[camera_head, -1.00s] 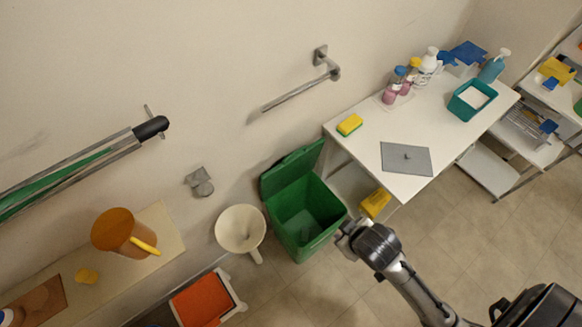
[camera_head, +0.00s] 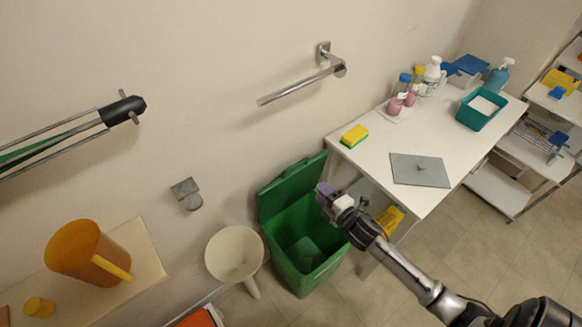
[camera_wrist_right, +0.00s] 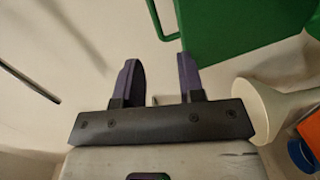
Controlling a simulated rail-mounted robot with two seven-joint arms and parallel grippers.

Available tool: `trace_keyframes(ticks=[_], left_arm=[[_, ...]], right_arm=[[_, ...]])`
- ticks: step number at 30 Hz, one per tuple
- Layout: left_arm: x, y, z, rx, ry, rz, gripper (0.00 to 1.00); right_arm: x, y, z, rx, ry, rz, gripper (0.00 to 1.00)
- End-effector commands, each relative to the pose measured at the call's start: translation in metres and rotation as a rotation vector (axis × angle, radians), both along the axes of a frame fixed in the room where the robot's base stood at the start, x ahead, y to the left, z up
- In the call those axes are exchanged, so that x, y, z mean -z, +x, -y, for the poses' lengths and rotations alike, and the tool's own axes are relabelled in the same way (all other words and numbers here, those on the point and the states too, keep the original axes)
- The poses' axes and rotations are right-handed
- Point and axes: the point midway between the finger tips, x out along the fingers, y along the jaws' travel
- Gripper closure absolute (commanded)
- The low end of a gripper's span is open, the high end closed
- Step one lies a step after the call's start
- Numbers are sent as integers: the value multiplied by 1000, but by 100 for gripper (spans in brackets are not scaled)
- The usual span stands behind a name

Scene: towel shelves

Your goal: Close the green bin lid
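The green bin (camera_head: 305,250) stands on the floor by the wall, left of the white table. Its green lid (camera_head: 289,186) is open, tilted up against the wall side. My right gripper (camera_head: 322,192) is over the bin's right side, close to the lid's right edge in the picture; I cannot tell whether they touch. In the right wrist view my right gripper (camera_wrist_right: 160,75) has its two purple fingers apart with nothing between them, and a green panel of the bin (camera_wrist_right: 240,30) shows beyond them at upper right. My left gripper is not in view.
A white funnel-shaped vessel (camera_head: 234,255) stands left of the bin. The white table (camera_head: 373,165) holds a sponge (camera_head: 354,136), a grey plate (camera_head: 420,170), bottles and a teal tub (camera_head: 480,109). A yellow item (camera_head: 391,219) is below the table. A towel bar (camera_head: 300,88) is above.

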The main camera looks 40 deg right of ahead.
Motion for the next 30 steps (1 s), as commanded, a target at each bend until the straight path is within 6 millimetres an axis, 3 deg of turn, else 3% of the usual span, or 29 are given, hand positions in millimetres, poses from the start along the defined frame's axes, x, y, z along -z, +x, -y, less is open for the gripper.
trace_keyframes(ticks=[8, 21, 30], left_arm=[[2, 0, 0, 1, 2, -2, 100], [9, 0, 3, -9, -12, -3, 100], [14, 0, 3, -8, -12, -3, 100]], right_arm=[[-5, 11, -5, -36, -103, 31, 64], [-1, 89, -3, -35, -100, 30, 64], [2, 126, -2, -35, -99, 27, 64]])
